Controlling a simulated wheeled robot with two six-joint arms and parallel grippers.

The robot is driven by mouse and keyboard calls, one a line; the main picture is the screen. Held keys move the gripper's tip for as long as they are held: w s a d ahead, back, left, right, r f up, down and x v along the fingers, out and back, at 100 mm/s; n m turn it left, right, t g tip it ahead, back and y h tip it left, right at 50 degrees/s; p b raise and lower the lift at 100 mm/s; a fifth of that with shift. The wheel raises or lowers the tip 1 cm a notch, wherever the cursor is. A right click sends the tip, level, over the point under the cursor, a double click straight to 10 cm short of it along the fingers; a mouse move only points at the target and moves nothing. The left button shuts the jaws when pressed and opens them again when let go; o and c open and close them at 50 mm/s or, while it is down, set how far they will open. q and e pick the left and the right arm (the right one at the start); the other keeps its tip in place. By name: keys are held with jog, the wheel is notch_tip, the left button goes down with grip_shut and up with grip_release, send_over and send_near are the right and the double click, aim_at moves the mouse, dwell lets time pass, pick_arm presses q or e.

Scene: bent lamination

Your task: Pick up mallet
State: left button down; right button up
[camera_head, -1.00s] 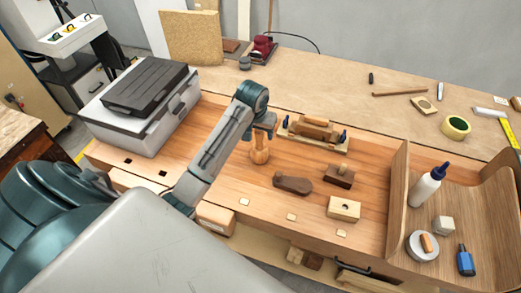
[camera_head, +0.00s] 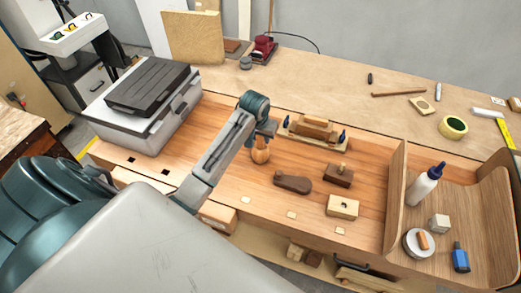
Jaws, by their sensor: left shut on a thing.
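The mallet (camera_head: 260,155) has a rounded light-wood head and stands head down on the workbench (camera_head: 237,180), left of the wooden planes. My left gripper (camera_head: 263,136) reaches in from the left and is shut on the mallet's upper part, just above the head. The gripper and wrist hide the handle and the fingertips. The head appears to be at the bench surface; I cannot tell whether it is touching. My right gripper is not in view.
A dark wooden plane (camera_head: 293,184), a brown block (camera_head: 338,175) and a pale block (camera_head: 343,207) lie to the right. A clamped wooden piece (camera_head: 312,128) is close behind. A grey case (camera_head: 150,105) stands left. A curved wooden piece (camera_head: 394,205) stands right.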

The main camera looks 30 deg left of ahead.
pick_arm(q)
jog(key=shift+r+b, duration=0.5)
notch_tip(320, 180, up, 2)
jog(key=shift+r+b, duration=0.15)
jog(key=shift+b, duration=0.7)
jog(key=s+d+r, duration=0.1)
jog(key=s+d, duration=0.7)
jog(key=s, duration=0.5)
jog(key=shift+s+d+r, duration=0.2)
jog(key=shift+d+r, duration=0.2)
